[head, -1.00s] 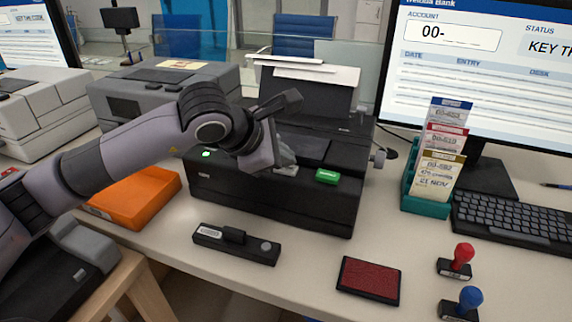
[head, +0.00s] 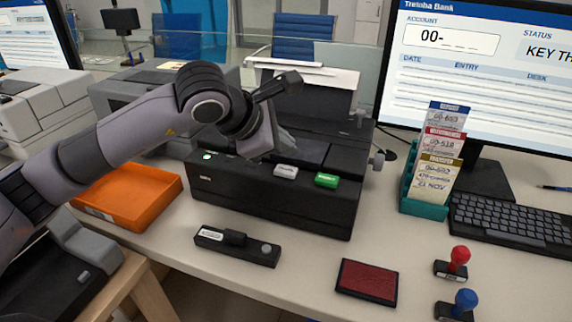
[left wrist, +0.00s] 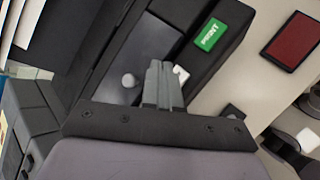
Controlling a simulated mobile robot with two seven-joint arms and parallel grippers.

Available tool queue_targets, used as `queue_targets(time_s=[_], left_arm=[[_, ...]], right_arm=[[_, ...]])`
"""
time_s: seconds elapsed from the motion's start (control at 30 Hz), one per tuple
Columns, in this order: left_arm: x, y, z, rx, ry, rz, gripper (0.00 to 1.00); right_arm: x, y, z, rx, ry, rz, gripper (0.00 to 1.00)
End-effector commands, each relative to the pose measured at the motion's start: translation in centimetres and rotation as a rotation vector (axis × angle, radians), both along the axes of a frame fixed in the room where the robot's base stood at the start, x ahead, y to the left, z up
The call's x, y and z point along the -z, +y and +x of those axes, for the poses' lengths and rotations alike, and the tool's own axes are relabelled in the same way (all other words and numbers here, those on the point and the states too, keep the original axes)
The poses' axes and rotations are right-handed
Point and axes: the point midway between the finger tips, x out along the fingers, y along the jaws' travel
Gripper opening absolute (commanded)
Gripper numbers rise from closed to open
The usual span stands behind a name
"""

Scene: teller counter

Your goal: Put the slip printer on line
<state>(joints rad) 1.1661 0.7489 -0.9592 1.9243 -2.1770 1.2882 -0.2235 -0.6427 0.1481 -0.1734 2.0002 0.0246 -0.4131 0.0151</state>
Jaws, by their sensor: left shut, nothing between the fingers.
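The slip printer (head: 270,201) is a black machine in the middle of the counter, with paper standing at its back. A small green lamp (head: 206,156) glows at the left of its front ledge. A pale grey button (head: 285,171) and a green button (head: 326,180) sit to the right on that ledge. The green one reads PRINT in the left wrist view (left wrist: 210,35). My left gripper (left wrist: 160,68) is shut and empty above the printer, near the grey button, which its fingers partly hide in the left wrist view. In the head view its fingertips are hard to make out.
A black stapler-like device (head: 237,245) and a red ink pad (head: 367,281) lie in front. A teal slip rack (head: 424,195), keyboard (head: 512,222), red stamp (head: 457,262) and blue stamp (head: 462,304) stand to the right.

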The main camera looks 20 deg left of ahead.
Motion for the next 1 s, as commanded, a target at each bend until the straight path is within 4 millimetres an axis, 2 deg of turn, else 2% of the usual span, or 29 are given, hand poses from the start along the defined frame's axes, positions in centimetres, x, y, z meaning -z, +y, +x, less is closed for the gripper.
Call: queue_targets(time_s=[0.1, 0.3, 1.0], left_arm=[[-1.6, 0.0, 0.0, -0.001, -0.002, 0.000, 0.00], [-3.0, 0.0, 0.0, 0.000, -0.001, -0.001, 0.00], [-2.9, 0.0, 0.0, -0.001, 0.000, 0.001, 0.00]], right_arm=[[-0.9, 0.0, 0.0, -0.001, 0.000, -0.001, 0.43], [-1.5, 0.0, 0.0, -0.001, 0.000, -0.001, 0.43], [-1.5, 0.0, 0.0, 0.001, -0.001, 0.000, 0.43]])
